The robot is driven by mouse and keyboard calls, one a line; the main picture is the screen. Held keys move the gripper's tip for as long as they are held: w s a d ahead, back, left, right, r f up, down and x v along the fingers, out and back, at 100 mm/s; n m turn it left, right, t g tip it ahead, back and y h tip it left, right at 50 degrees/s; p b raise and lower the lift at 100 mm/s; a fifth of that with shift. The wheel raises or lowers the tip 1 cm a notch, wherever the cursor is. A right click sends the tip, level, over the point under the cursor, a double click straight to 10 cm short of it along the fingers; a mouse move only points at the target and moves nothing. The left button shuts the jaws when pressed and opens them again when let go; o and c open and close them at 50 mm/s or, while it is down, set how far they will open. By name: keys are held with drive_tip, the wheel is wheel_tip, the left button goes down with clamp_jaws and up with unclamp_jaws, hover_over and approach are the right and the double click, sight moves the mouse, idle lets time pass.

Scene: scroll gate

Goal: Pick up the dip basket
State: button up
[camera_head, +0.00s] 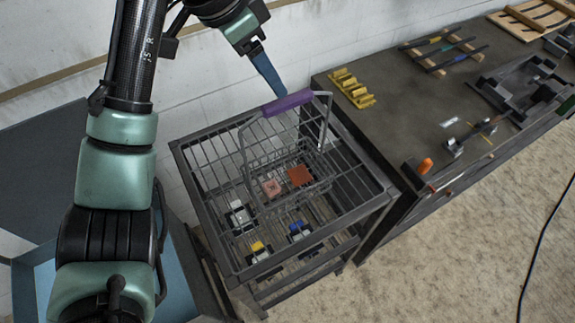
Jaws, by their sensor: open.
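The dip basket (252,153) is a grey wire basket with a tall hoop handle, standing upright in the open top of a dark metal rack (180,150). The handle carries a purple grip (287,102). A pink block (271,188) and an orange-red block (300,176) appear within the basket's outline. My gripper (281,92) comes down from the top of the picture, its blue finger ending at the purple grip. It is open. Only one finger shows clearly, so I cannot tell whether the fingers straddle the grip or touch it.
A dark workbench (440,95) stands right of the rack, holding a yellow slotted block (352,88), tool bars (443,50) and an orange-handled item (424,166). Small clamped parts (261,251) show low in the rack. A white wall is behind. Speckled floor (450,260) is clear except a black cable.

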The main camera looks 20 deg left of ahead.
sight(286, 100)
drive_tip(key=b+x, duration=0.1)
drive_tip(key=x, duration=0.7)
drive_tip(key=shift+w+d+f, duration=0.1)
drive_tip(key=shift+d, duration=0.05)
drive_tip(key=shift+w+d+f+p, duration=0.15)
drive_tip(key=shift+f+p, duration=0.15)
drive_tip(key=shift+p, duration=0.2)
drive_tip(key=shift+x, duration=1.3)
drive_tip(key=shift+f, duration=0.3)
clamp_jaws()
drive_tip(key=shift+w+r, duration=0.1)
drive_tip(key=shift+r, duration=0.05)
